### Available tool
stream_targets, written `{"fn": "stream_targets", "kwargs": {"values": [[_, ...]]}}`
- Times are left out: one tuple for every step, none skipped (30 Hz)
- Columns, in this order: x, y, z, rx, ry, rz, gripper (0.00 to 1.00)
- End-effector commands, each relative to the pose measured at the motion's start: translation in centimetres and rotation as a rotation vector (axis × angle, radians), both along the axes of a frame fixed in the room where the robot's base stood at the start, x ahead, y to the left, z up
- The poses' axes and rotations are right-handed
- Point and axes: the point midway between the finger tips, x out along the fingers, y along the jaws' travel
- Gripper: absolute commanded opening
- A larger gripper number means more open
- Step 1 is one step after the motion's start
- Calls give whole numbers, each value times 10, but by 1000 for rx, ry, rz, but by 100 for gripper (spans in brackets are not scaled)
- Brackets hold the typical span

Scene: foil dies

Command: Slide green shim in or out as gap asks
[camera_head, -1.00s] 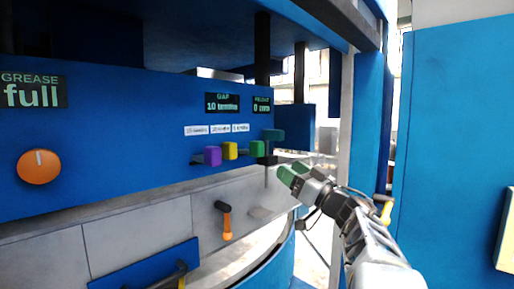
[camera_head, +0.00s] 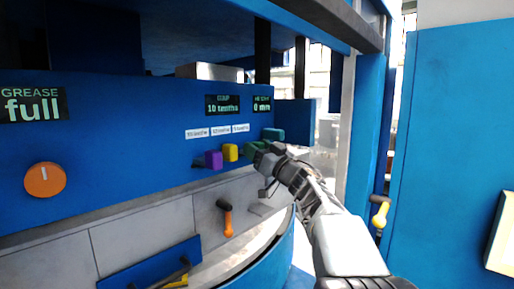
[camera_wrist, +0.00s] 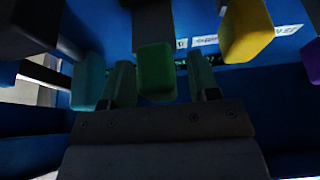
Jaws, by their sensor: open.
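The green shim (camera_wrist: 157,75) shows in the middle of the wrist view, its end pointing toward my gripper. My gripper (camera_wrist: 160,88) is open, with one green-tipped finger on each side of the shim; I cannot tell whether either finger touches it. In the head view my gripper (camera_head: 258,150) reaches the row of shims on the blue panel and largely hides the green shim. The gap display (camera_head: 222,105) reads 10 tenths, and the height display (camera_head: 262,104) reads 0 mm.
A yellow shim (camera_head: 230,152) and a purple shim (camera_head: 213,160) stick out to the left. A teal block (camera_head: 273,134) is close on the right. Small white labels (camera_head: 216,131) sit above. An orange-handled lever (camera_head: 227,222) hangs below. A blue upright (camera_head: 366,130) stands right.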

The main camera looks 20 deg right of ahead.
Motion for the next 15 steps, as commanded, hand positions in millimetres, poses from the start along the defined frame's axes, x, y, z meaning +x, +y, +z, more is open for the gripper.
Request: {"fn": "stream_targets", "kwargs": {"values": [[0, 0, 0, 0, 0, 0, 55], [0, 0, 0, 0, 0, 0, 55], [0, 0, 0, 0, 0, 0, 55], [0, 0, 0, 0, 0, 0, 55], [0, 0, 0, 0, 0, 0, 55], [0, 0, 0, 0, 0, 0, 55], [0, 0, 0, 0, 0, 0, 54], [0, 0, 0, 0, 0, 1, 52], [0, 0, 0, 0, 0, 1, 48], [0, 0, 0, 0, 0, 1, 45], [0, 0, 0, 0, 0, 1, 42], [0, 0, 0, 0, 0, 1, 38], [0, 0, 0, 0, 0, 1, 35], [0, 0, 0, 0, 0, 1, 32], [0, 0, 0, 0, 0, 1, 28]]}}
